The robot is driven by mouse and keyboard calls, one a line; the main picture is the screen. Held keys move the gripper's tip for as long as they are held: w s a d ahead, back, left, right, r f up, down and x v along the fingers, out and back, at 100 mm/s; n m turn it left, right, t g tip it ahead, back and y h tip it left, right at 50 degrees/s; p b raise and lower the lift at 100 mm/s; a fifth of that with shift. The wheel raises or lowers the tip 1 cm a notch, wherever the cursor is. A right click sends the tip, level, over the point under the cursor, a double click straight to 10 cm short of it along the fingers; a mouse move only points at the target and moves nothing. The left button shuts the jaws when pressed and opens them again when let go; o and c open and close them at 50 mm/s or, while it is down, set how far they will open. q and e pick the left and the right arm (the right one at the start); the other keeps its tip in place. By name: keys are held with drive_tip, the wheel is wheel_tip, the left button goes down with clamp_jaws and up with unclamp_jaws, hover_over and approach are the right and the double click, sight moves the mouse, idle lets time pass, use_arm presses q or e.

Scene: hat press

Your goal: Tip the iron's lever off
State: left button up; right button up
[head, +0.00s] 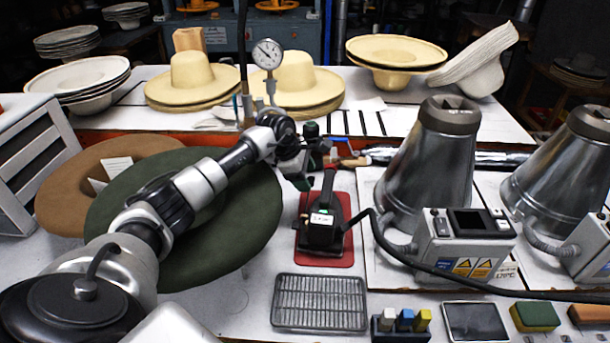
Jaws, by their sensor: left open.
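The black iron (322,222) rests on a red mat (337,251) in the middle of the table. A small white label and a green light show on its near end. Its dark handle rises toward the back, close to my gripper. I cannot make out the lever or its position. My left gripper (314,168) is open, just above and behind the iron's far end. I cannot tell whether it touches the handle. My right gripper is not in view.
A wire rack (319,302) lies in front of the iron. A control box (462,245) with a black cable and a metal cone (432,165) stand at the right. A green felt hat brim (245,225) lies left, under my arm. A pressure gauge (267,54) stands behind.

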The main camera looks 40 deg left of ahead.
use_arm(q)
drive_tip(key=b+v, duration=0.1)
drive_tip(key=v, duration=0.9)
drive_tip(key=shift+r, duration=0.35)
drive_tip(key=shift+s, duration=0.15)
